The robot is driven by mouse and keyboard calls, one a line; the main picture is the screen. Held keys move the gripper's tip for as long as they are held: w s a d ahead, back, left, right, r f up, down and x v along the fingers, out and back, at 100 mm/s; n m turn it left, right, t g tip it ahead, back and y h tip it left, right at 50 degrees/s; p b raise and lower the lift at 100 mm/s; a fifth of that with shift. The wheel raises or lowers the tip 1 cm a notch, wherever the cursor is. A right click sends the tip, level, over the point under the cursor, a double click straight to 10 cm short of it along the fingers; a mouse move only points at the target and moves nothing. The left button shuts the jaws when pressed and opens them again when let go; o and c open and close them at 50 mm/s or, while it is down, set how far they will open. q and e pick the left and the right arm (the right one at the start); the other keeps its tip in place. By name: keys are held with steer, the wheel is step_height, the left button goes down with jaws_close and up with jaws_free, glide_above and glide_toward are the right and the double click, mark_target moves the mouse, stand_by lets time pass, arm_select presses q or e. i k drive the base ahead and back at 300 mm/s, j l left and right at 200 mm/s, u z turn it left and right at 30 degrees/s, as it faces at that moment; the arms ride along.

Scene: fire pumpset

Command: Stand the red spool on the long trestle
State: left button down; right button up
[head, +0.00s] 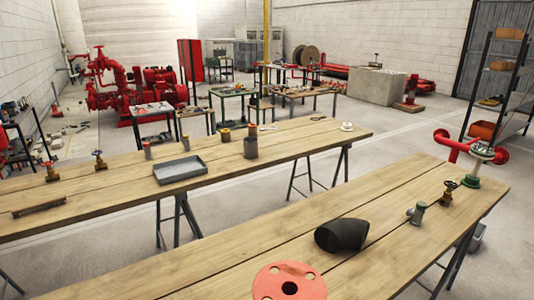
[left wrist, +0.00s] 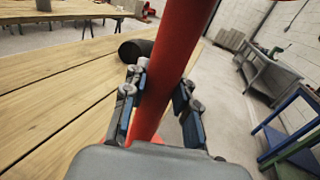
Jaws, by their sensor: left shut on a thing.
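The red spool shows in the head view as a round red flange (head: 289,282) with a dark centre hole and several bolt holes, at the bottom edge over the near trestle table (head: 190,265). In the left wrist view its red pipe (left wrist: 178,45) runs between the fingers of my left gripper (left wrist: 160,100), which is shut on it. The spool's lower end is hidden, so I cannot tell whether it touches the boards. A second long trestle table (head: 110,195) stands behind the near one. My right gripper is in neither view.
A black elbow (head: 341,235) lies on the near table by the flange; a grey fitting (head: 417,213) and a brass valve (head: 449,193) stand further right. The far table holds a grey tray (head: 180,169), a dark bottle (head: 251,148) and valves. Boards left of the flange are clear.

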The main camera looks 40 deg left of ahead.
mark_target(306, 125)
steer(key=i+l+z, duration=0.15)
steer(key=i+l, duration=0.2)
steer(key=l, duration=0.15)
steer(key=i+l+z, duration=0.2)
steer(key=i+l, duration=0.15)
steer(key=i+l+z, duration=0.2)
steer(key=i, duration=0.4)
steer(key=i+l+z, duration=0.2)
steer(key=i, duration=2.25)
steer(key=i+u, duration=0.1)
steer(key=i, duration=1.7)
steer(key=i+u, duration=0.1)
steer(key=i, duration=0.7)
steer(key=i+l+u, duration=0.1)
steer(key=i, duration=0.75)
steer(key=i+l+u, duration=0.1)
steer(key=i, duration=0.7)
steer(key=i+u, duration=0.8)
steer(key=i+l+u, duration=0.15)
steer(key=i+u, duration=0.25)
steer(key=k, duration=0.1)
